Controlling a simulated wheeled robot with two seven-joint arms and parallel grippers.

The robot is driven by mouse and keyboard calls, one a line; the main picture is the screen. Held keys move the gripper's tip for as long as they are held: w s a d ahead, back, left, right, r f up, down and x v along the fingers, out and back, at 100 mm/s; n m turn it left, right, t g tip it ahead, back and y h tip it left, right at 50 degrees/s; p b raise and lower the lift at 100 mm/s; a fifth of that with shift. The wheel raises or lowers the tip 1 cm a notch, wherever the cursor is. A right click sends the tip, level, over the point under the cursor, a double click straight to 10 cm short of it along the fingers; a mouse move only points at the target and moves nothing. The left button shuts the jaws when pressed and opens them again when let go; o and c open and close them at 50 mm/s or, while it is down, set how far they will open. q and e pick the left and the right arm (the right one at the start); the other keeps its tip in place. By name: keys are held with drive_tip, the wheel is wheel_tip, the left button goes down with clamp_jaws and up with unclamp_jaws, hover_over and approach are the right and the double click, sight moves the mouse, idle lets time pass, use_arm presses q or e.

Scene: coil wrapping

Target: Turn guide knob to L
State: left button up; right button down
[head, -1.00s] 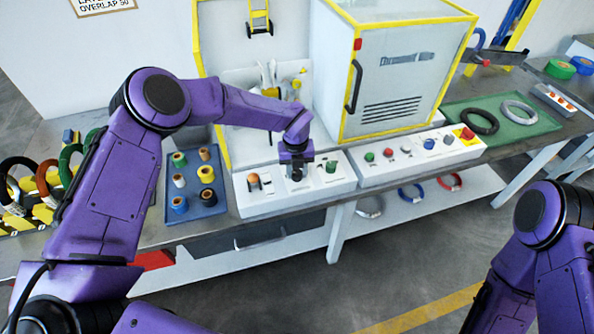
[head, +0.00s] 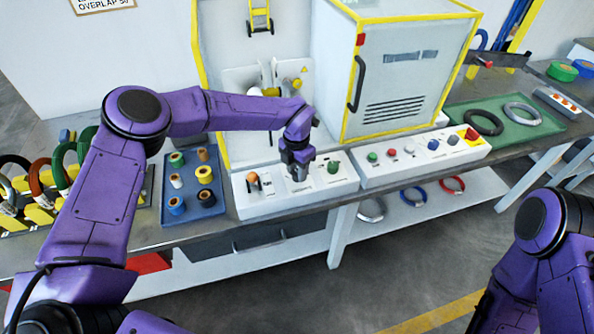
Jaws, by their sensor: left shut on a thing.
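A white control panel (head: 280,205) sits at the front of the bench with an orange knob (head: 253,178) at its left and a green knob (head: 334,167) at its right. My left gripper (head: 299,174) points down at the middle of this panel, between those two knobs. It is shut on the middle knob, which the fingers hide. The knob's pointer and the letters around it cannot be read. Of my right arm, only links (head: 540,240) show at the right edge; its gripper is out of view.
A blue tray (head: 207,211) with several spools lies left of the panel. A second panel (head: 420,153) with buttons stands to its right. The white, yellow-edged machine (head: 400,80) rises behind. A green tray (head: 548,122) holds two coils.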

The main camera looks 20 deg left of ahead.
use_arm(q)
drive_tip(key=m, duration=0.3)
drive_tip(key=shift+f, duration=0.1)
drive_tip(key=shift+d+m, duration=0.1)
drive_tip(key=shift+m, duration=1.7)
drive_tip(key=shift+s, duration=0.1)
